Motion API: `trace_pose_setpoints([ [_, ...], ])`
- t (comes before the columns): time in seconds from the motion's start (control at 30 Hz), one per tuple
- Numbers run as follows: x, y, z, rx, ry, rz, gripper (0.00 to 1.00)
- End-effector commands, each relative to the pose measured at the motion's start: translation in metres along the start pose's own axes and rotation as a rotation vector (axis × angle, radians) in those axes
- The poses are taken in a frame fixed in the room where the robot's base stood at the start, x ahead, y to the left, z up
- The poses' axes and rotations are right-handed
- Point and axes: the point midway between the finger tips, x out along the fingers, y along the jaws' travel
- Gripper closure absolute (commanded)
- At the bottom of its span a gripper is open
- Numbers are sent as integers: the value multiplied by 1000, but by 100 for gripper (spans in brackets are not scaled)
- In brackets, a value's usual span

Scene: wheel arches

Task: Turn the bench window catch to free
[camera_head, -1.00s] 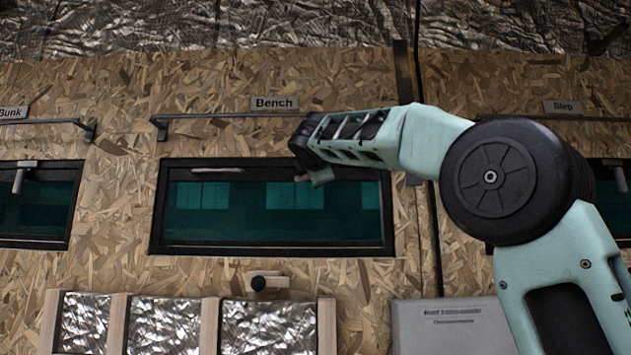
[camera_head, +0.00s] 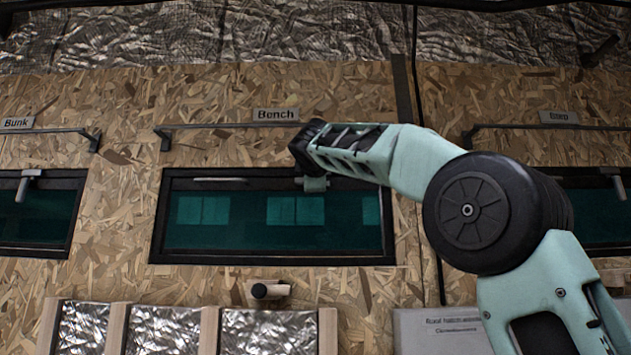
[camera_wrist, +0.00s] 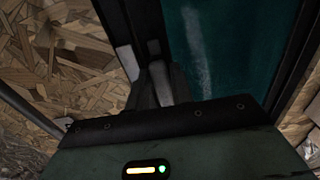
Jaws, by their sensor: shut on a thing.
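The bench window (camera_head: 275,222) is a dark-framed pane with teal glass below the "Bench" label (camera_head: 276,114). My gripper (camera_head: 314,184) is at the top rail of its frame, right of the middle. The catch's exact angle cannot be told.
A thin rail (camera_head: 215,127) runs above the window. A pale strip (camera_head: 220,179) lies on the top frame, left of my gripper. Below are a dark-ended peg (camera_head: 268,291) and a grey panel (camera_head: 440,330). The bunk window's catch (camera_head: 28,184) hangs down at the left.

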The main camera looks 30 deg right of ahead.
Motion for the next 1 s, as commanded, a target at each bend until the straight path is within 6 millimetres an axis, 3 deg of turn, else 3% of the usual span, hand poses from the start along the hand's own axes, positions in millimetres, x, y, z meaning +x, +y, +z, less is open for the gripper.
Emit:
trace_pose_setpoints([
  [0.2,0,0,1,0,-2,-1,100],
  [0.23,0,0,1,0,-2,-1,72],
  [0.3,0,0,1,0,-2,-1,60],
  [0.67,-5,-1,0,0,1,1,60],
  [0.77,-18,-3,-1,1,3,0,60],
  [1.0,-71,-4,-1,2,5,2,60],
])
